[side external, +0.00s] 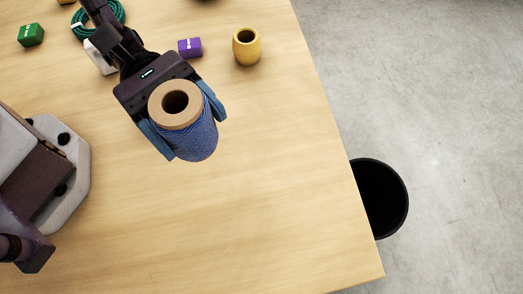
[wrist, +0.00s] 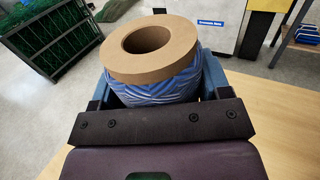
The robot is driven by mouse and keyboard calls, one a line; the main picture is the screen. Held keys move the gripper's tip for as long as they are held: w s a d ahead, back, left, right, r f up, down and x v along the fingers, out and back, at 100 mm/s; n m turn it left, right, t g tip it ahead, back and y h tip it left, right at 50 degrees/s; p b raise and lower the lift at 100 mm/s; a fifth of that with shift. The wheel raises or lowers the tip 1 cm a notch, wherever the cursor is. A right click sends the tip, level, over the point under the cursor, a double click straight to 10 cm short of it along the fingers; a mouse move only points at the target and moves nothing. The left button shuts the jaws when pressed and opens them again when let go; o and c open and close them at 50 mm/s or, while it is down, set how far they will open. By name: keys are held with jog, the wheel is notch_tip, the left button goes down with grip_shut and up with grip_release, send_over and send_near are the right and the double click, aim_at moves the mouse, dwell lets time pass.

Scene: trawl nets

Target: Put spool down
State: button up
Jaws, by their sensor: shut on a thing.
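The spool (side external: 199,137) is wound with blue twine around a tan cardboard core with a round hole. My gripper (side external: 182,124) is shut on the spool, with one blue finger on each side of it. The spool is tilted, its open core end facing the side camera. It appears held above the wooden table (side external: 250,200), but the exact gap cannot be told. In the wrist view the spool (wrist: 152,50) fills the upper middle between the fingers, and its lower part is hidden behind the gripper body.
A black bin (side external: 383,198) stands on the floor past the right edge. The table's front middle is clear.

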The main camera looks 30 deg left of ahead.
jog(key=shift+n+t, duration=0.5)
jog(key=shift+t, duration=0.3)
jog(key=w+d+f, duration=0.6)
jog(key=d, duration=0.1)
jog(key=w+d+f, duration=0.3)
jog(key=d, duration=0.1)
jog(key=shift+w+d+f, duration=0.25)
jog(key=shift+w+f, duration=0.05)
jog(key=shift+w+d+f, duration=0.1)
jog(key=shift+d+f, duration=0.1)
jog(key=shift+f, duration=1.65)
jog(key=shift+w+f, duration=0.1)
jog(key=shift+f, duration=0.05)
jog(key=o, duration=1)
